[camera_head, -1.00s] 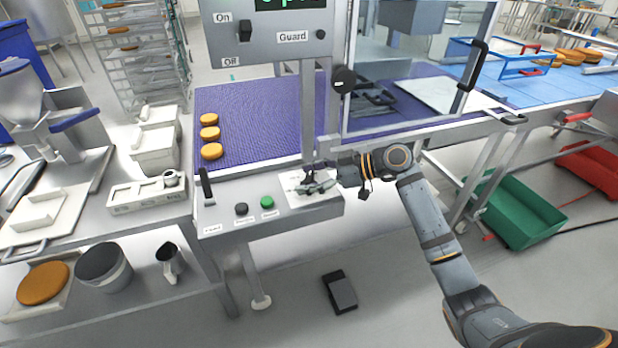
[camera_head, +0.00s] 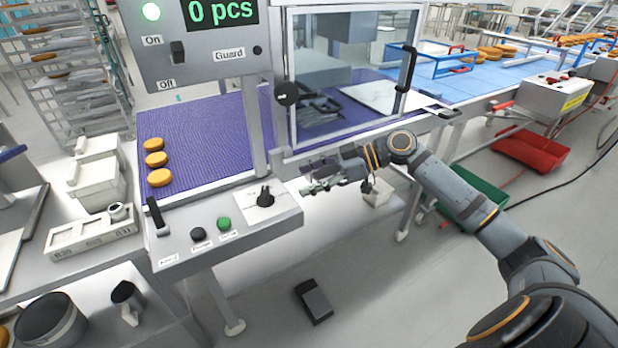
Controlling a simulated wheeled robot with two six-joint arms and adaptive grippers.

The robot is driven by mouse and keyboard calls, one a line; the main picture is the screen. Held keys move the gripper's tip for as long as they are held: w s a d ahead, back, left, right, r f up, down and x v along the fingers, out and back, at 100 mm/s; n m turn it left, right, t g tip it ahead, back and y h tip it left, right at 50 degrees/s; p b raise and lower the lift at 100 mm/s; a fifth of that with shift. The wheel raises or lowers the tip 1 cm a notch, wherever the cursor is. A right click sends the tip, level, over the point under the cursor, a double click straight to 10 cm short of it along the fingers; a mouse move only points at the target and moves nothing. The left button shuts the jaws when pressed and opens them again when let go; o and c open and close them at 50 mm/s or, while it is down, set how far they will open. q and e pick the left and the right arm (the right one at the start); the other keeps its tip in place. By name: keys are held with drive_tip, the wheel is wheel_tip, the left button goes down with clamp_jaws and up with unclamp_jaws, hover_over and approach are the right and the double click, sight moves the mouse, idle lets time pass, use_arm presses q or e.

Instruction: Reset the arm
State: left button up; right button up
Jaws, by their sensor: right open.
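My right arm (camera_head: 455,190) comes in from the lower right. Its gripper (camera_head: 308,188) is open and empty, in the air just right of the control panel (camera_head: 185,250). It is beside the black rotary knob (camera_head: 265,196) on the white plate and apart from it. The panel also carries a green button (camera_head: 224,223), a black button (camera_head: 198,234) and a black lever (camera_head: 157,217). My left gripper is not in view.
Three orange-brown rounds (camera_head: 155,159) lie on the purple belt (camera_head: 200,130). A clear guard (camera_head: 350,75) stands behind my gripper. A black pedal (camera_head: 313,301) lies on the floor.

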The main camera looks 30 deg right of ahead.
idle(0.4)
drive_tip(key=w+d+f+m+t+h+p, duration=0.1)
drive_tip(key=w+d+f+m+h, duration=0.15)
drive_tip(key=d+f+m, duration=0.4)
drive_tip(key=w+d+f+m+t+h+p, duration=0.1)
drive_tip(key=w+d+f+t+h+p, duration=0.15)
drive_tip(key=f, duration=0.75)
drive_tip(key=s+d+f+m+g+h+p, duration=0.1)
drive_tip(key=s+d+f+m+h, duration=0.2)
drive_tip(key=f, duration=0.7)
drive_tip(key=s+d+f+m+g+h, duration=0.1)
drive_tip(key=s+d+f+g+h, duration=0.15)
drive_tip(key=s+f, duration=0.55)
drive_tip(key=s+a+f+m+g+h+p, duration=0.1)
drive_tip(key=s+f+m+g+h+p, duration=0.1)
drive_tip(key=s+f, duration=1.35)
drive_tip(key=s+a+f+g, duration=0.1)
drive_tip(key=s+a+f, duration=0.1)
drive_tip(key=s+a, duration=0.2)
drive_tip(key=s+a+f+n+g+p, duration=0.1)
drive_tip(key=s+a+f, duration=0.2)
drive_tip(key=s, duration=0.7)
drive_tip(key=s+a+f+g+p, duration=0.1)
drive_tip(key=s+a+f, duration=0.2)
drive_tip(key=s+a, duration=0.2)
drive_tip(key=shift+s, duration=1.1)
